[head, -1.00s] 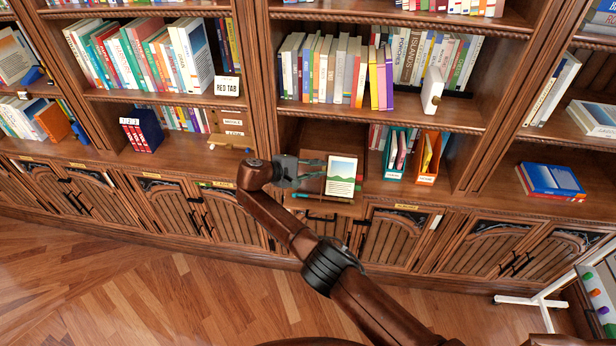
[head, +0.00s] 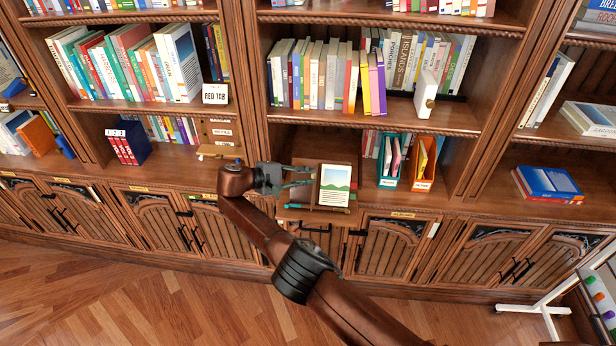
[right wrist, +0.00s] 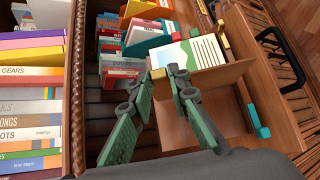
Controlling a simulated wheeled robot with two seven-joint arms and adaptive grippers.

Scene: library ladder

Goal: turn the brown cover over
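The brown cover (head: 302,196) is on the low middle shelf, with a white picture card (head: 335,184) at its front. In the right wrist view the cover shows as a brown panel (right wrist: 215,78), and the card (right wrist: 195,54) is against its far side. My right gripper (head: 312,176) is at the cover's left part, just left of the card. In the wrist view its green fingers (right wrist: 169,71) are apart, with their tips over the panel's near-left edge. I see nothing held between them; whether they touch the cover is unclear. My left gripper is out of view.
A teal binder (head: 393,160) and an orange binder (head: 423,163) stand right of the card. A teal pen-like item (head: 318,208) lies at the shelf's front edge. The shelf board above (head: 370,122) limits height. Cabinet doors are below.

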